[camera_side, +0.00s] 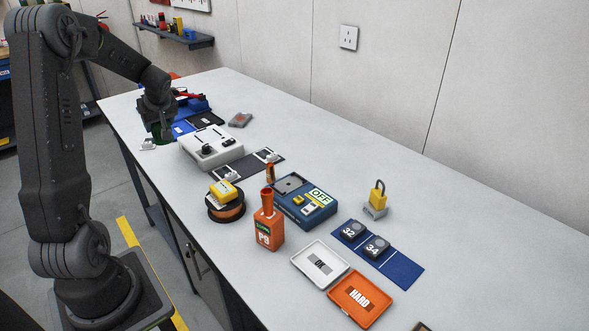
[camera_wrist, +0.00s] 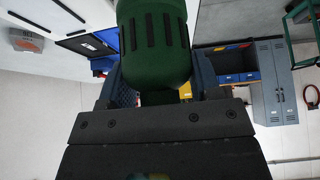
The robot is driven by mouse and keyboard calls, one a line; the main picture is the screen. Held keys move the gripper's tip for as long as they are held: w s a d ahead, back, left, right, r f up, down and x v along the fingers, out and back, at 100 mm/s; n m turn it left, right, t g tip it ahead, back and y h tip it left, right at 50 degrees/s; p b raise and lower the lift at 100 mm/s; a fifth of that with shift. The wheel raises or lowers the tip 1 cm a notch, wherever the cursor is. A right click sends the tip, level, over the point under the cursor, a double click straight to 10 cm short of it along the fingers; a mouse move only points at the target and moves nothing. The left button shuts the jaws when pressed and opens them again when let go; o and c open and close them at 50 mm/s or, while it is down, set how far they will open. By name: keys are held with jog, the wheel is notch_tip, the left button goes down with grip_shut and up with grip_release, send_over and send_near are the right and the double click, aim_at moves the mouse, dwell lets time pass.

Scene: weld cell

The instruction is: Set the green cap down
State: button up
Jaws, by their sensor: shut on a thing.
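The green cap (camera_wrist: 153,45) fills the top middle of the wrist view, a dark green rounded piece with black ribs. My gripper (camera_wrist: 158,88) is shut on it, with a blue textured finger on each side. In the side view my gripper (camera_side: 160,122) is at the far left end of the table, pointing down. Only a small dark green part of the cap (camera_side: 161,134) shows there below it. I cannot tell whether the cap touches anything below.
A white box with a black knob (camera_side: 207,150) stands just right of my gripper. A blue and black mat (camera_side: 184,127) lies behind it. A small white piece (camera_side: 148,144) is close by. An orange bottle (camera_side: 268,232) and blue OFF box (camera_side: 318,212) stand farther right.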

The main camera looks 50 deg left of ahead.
jog(key=w+d+r+m+t+h, duration=0.1)
jog(key=w+d+m+t+h, duration=0.15)
jog(key=w+d+m, duration=0.75)
jog(key=w+d+m+t+h, duration=0.1)
jog(key=w+d+t, duration=0.2)
jog(key=w+d, duration=1.55)
jog(key=shift+y, duration=0.25)
jog(key=shift+w+d+f, duration=0.65)
jog(key=shift+d+f, duration=1.15)
jog(key=shift+d, duration=0.15)
jog(key=shift+w+d+f, duration=0.7)
jog(key=shift+d+f, duration=1.05)
jog(key=shift+d, duration=0.25)
jog(key=shift+w+d+f, duration=0.65)
jog(key=shift+d+f, duration=1.15)
jog(key=shift+d, duration=0.15)
jog(key=shift+f, duration=0.15)
jog(key=o, duration=1)
jog(key=shift+c, duration=0.2)
